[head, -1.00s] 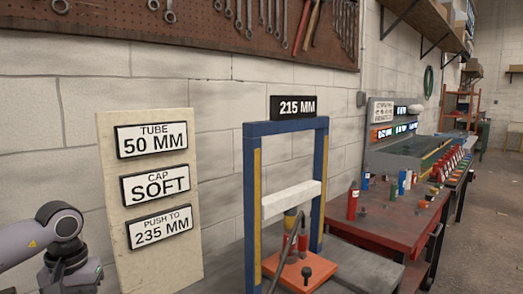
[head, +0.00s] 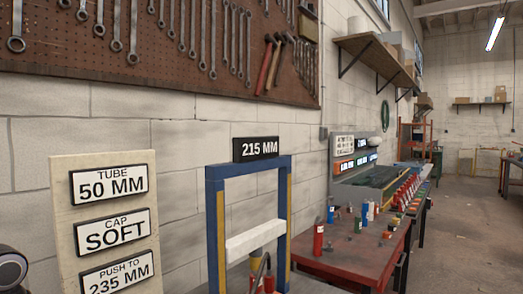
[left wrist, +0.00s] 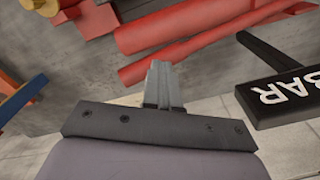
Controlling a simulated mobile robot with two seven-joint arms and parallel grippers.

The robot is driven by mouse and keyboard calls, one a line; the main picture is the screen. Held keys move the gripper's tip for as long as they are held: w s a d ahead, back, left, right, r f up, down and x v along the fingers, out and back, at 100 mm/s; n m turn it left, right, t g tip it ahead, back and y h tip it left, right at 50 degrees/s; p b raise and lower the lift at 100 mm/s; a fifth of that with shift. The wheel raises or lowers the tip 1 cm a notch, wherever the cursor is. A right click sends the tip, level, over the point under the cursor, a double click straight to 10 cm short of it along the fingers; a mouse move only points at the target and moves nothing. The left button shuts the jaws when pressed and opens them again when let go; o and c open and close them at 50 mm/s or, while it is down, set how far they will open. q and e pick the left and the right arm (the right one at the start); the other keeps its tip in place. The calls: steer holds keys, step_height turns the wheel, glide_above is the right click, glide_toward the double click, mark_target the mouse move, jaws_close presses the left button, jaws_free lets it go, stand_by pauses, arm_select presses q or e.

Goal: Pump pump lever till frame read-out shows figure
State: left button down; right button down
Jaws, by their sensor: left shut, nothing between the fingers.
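The blue frame (head: 215,235) stands left of the red bench, with a white crossbar (head: 255,238). Its read-out (head: 256,148) shows 215 MM. The board (head: 62,225) carries plates reading TUBE 50 MM, CAP SOFT and PUSH TO 235 MM (head: 116,275). Under the crossbar, the tops of a red part and a dark curved part show; the rest is cut off below. My left gripper (left wrist: 163,85) is shut and empty in the left wrist view, pointing towards red bars (left wrist: 200,40). I cannot tell whether one is the pump lever. My right gripper is out of view.
A black plate reading BAR (left wrist: 285,90) is close to the right of my left gripper. The red bench (head: 360,255) holds several small cylinders, including a red one (head: 318,238). Tools hang on the pegboard (head: 150,50). Open floor (head: 470,220) lies at the right.

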arm_select(q)
step_height(320, 180, down, 9)
steer(key=b, duration=0.5)
steer(key=shift+r+b, duration=0.15)
steer(key=shift+b, duration=0.2)
steer(key=shift+r+p, duration=0.5)
steer(key=shift+r, duration=0.05)
step_height(320, 180, up, 8)
steer(key=p, duration=0.6)
steer(key=shift+f, duration=0.25)
